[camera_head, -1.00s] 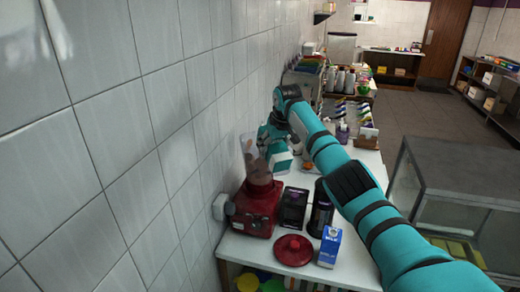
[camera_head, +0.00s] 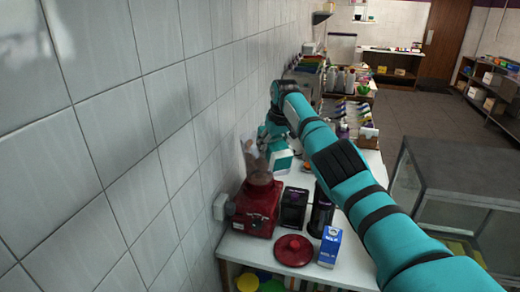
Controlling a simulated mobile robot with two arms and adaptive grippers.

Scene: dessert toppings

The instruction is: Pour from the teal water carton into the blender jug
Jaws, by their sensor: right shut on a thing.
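The red blender (camera_head: 257,208) stands on the white counter against the tiled wall. Its clear jug (camera_head: 254,163) is upright on the base and shows brownish contents low down. My right arm reaches in from the lower right, and my right gripper (camera_head: 270,137) is behind and just right of the jug. It is shut on the teal and white water carton (camera_head: 281,161), which is tilted beside the jug's upper part. The fingertips and the carton's mouth are partly hidden, and I cannot see any stream of water. My left gripper is out of view.
In front on the counter (camera_head: 245,245) are the round red lid (camera_head: 293,250), a blue milk carton (camera_head: 330,246), a black box (camera_head: 293,208) and a dark bottle (camera_head: 320,212). A glass case (camera_head: 455,180) stands to the right. The wall (camera_head: 150,160) is close on the left.

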